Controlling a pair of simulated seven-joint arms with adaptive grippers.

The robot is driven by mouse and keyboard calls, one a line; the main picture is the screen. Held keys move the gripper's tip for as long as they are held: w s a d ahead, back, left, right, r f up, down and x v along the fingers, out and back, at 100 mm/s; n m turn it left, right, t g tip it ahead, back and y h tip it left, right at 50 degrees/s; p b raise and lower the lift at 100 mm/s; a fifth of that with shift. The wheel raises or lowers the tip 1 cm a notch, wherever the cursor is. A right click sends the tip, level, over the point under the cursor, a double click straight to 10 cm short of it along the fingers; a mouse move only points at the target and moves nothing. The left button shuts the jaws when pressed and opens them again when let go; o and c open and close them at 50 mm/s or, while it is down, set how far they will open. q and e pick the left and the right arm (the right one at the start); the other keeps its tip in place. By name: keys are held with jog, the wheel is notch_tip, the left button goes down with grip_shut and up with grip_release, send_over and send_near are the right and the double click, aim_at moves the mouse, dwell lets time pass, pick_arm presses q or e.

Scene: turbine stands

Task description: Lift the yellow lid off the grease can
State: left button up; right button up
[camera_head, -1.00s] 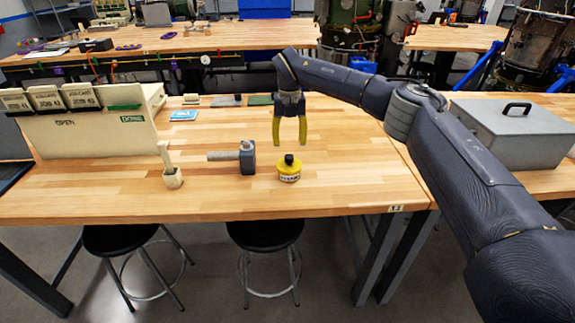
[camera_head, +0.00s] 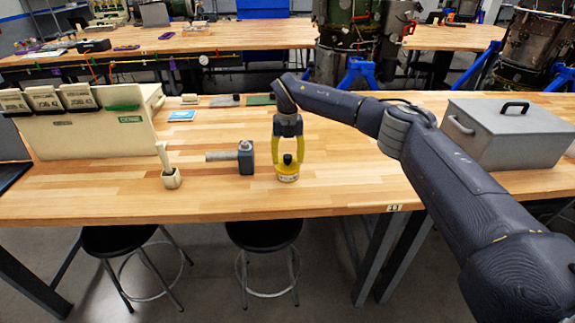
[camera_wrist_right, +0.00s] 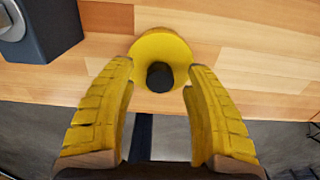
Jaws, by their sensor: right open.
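The grease can (camera_head: 288,178) stands upright on the wooden table near its front edge. Its yellow lid (camera_head: 281,166) has a black knob (camera_head: 287,158) on top. In the wrist view the right gripper (camera_wrist_right: 159,72) holds nothing, with gaps beside the knob. My left gripper is out of view.
A hammer-like tool with a grey head (camera_head: 246,158) lies just left of the can. A pale mortar with a pestle (camera_head: 171,178) stands further left. A grey metal box (camera_head: 510,135) is at the right. The table behind the can is mostly clear.

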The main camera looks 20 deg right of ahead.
dwell(0.7)
grip_shut()
dwell(0.4)
